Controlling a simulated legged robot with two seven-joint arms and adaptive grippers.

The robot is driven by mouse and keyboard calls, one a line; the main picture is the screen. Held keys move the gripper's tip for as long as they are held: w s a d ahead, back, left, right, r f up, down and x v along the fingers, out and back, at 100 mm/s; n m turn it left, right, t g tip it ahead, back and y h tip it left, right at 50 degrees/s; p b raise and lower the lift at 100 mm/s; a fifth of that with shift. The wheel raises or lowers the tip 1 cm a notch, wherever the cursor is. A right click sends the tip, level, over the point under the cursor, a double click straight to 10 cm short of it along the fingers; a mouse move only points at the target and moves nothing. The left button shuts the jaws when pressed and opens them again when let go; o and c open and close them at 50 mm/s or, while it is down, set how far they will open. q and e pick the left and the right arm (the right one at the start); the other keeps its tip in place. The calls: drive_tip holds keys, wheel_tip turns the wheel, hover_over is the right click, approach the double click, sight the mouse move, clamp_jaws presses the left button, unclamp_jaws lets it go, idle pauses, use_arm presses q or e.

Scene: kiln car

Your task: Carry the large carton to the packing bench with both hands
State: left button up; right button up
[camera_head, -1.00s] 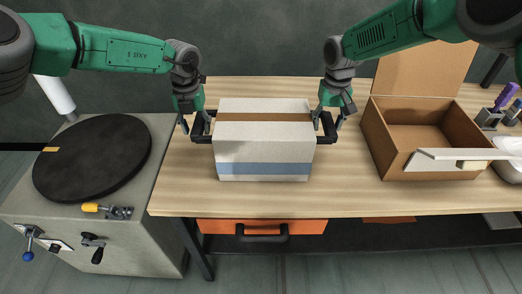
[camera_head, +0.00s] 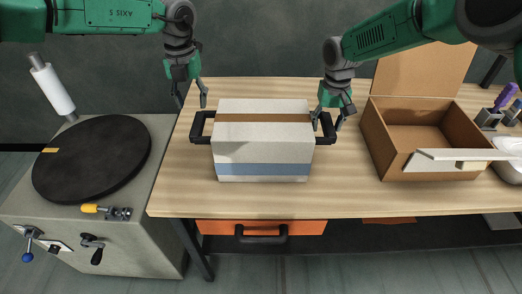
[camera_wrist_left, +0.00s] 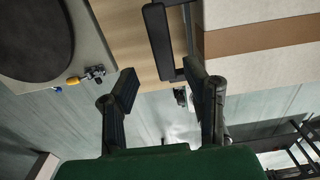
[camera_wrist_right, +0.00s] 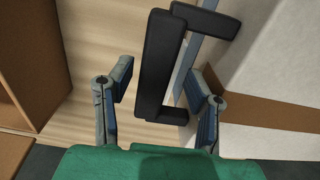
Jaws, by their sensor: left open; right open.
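The large carton (camera_head: 263,150) is white with a brown tape strip and a blue band, and it stands upright on the wooden bench top (camera_head: 350,195). It has a black handle on each side, the left one (camera_head: 200,127) and the right one (camera_head: 325,128). My left gripper (camera_head: 190,103) is open and empty, above and behind the left handle, apart from it. My right gripper (camera_head: 333,120) is open at the right handle; in the right wrist view the handle (camera_wrist_right: 160,65) lies between its spread fingers. Contact there cannot be told.
An open brown box (camera_head: 415,135) stands to the right, with a pale angled piece (camera_head: 455,155) across its front. A grey cabinet with a black round disc (camera_head: 92,158) and a white roll (camera_head: 52,90) stands to the left. The bench front is clear.

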use_arm(q)
wheel_tip(320, 180, up, 2)
drive_tip(key=shift+d, duration=0.15)
use_arm(e)
drive_tip(key=shift+d, duration=0.15)
use_arm(q)
drive_tip(key=shift+r, duration=0.2)
use_arm(e)
drive_tip(key=shift+r, duration=0.15)
wheel_tip(320, 180, up, 12)
drive_tip(key=shift+f, duration=0.2)
